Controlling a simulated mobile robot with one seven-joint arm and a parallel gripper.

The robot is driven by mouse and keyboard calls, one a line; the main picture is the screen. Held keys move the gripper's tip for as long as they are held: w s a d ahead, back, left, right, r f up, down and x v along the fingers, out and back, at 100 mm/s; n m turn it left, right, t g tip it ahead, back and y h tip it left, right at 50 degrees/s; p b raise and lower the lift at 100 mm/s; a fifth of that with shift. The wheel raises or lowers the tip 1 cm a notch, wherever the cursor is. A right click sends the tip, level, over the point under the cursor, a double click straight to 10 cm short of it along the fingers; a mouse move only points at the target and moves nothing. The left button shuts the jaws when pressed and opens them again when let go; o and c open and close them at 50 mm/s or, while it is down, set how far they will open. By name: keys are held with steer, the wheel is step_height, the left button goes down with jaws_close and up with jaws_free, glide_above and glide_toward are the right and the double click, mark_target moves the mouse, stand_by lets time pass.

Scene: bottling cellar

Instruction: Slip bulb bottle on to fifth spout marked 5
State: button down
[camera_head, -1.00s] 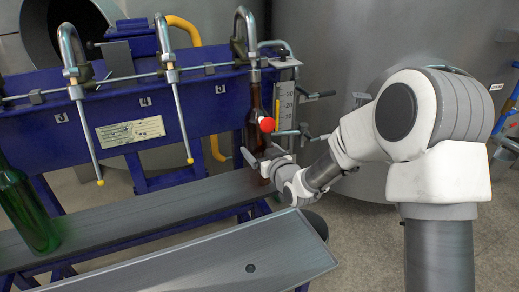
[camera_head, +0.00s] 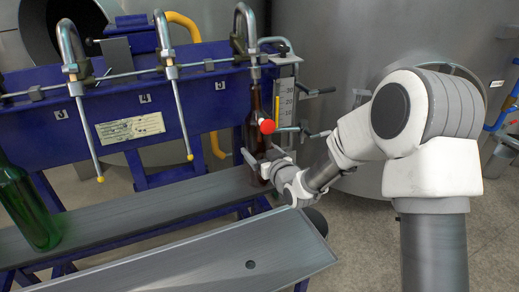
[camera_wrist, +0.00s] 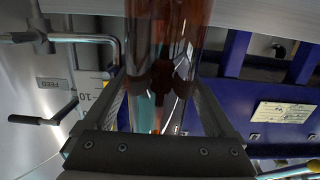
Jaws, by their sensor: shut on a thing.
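The brown glass bottle (camera_head: 257,138) stands upright below the spout marked 5 (camera_head: 241,30), at the right end of the blue filler rack. The spout's tube meets the bottle's mouth, and its lower length is hidden, apparently inside the neck. My gripper (camera_head: 256,160) is shut around the lower body of the bottle, reaching in from the right. In the wrist view the brown glass (camera_wrist: 165,50) fills the space between both fingers. The bottle's base is close to the grey bench; I cannot tell whether it touches.
Spouts 3 (camera_head: 75,45) and 4 (camera_head: 164,40) hang empty to the left. A green bottle (camera_head: 28,205) stands on the grey bench (camera_head: 130,220) at far left. A red ball knob (camera_head: 267,126) and a scale plate (camera_head: 286,100) with levers sit close to the brown bottle.

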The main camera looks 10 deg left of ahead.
steer(key=shift+f, duration=0.15)
jaws_free()
steer(key=shift+f, duration=0.1)
steer(key=shift+s, duration=0.1)
steer(key=f+v, duration=0.2)
steer(key=v, duration=1)
steer(key=shift+s+d+r, duration=0.15)
steer(key=shift+s+d, duration=0.25)
stand_by(0.3)
stand_by(0.4)
